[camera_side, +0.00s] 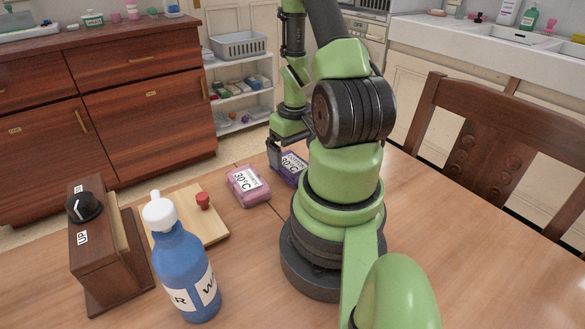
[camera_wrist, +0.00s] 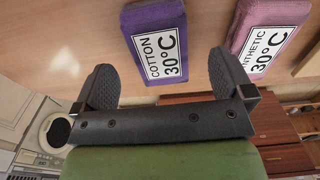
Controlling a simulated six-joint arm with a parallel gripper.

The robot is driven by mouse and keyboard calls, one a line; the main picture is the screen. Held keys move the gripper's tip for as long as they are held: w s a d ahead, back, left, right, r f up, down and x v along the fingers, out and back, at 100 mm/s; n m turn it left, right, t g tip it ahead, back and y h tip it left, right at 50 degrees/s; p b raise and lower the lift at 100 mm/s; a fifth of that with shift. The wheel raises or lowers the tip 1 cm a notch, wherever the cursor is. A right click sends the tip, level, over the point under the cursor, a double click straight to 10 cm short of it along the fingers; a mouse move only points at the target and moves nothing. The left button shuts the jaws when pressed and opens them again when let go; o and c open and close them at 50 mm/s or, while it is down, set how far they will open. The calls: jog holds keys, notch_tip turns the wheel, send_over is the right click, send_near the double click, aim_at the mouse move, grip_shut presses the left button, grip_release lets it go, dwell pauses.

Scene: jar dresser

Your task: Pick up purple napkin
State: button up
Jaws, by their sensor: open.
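The purple napkin (camera_side: 291,181) is a folded block with a white "COTTON 30°C" label, lying on the table left of my arm's base in the side view. It also shows large in the wrist view (camera_wrist: 148,19). My gripper (camera_wrist: 162,66) is open and empty, and its two dark fingers appear on either side of the napkin's near end. In the side view my gripper (camera_side: 273,158) is right at the napkin's far left edge and hides part of it. I cannot tell the exact height gap between the fingers and the napkin.
A pink napkin (camera_side: 246,186) labelled "SYNTHETIC 30°C" lies beside the purple one. A wooden board with a red knob (camera_side: 203,200), a blue bottle (camera_side: 184,270) and a wooden dial box (camera_side: 98,253) stand further left. A chair (camera_side: 497,140) is at the right.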

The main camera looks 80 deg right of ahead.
aim_at(294, 165)
jog(key=shift+d+f, duration=0.15)
jog(key=shift+f, duration=2.05)
jog(key=c, duration=1)
